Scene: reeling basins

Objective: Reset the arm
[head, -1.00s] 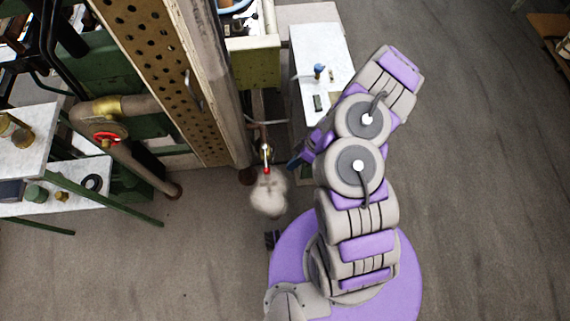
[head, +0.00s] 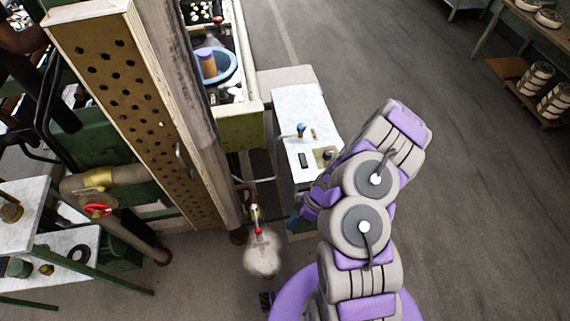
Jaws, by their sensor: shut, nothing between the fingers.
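My arm stands folded in the lower middle of the head view, its upper links bent back on themselves. My gripper (head: 294,222) shows only as a small dark blue tip at the left side of the arm, below the white table's near end. It is shut and empty. Most of it is hidden behind the arm's grey and purple joints.
A white table (head: 291,111) with small items stands beyond my arm. A tall perforated wooden panel (head: 112,78) and a valve with a red handwheel (head: 97,210) are at left. Steam rises near a pipe (head: 255,213). Open floor (head: 460,200) lies to the right.

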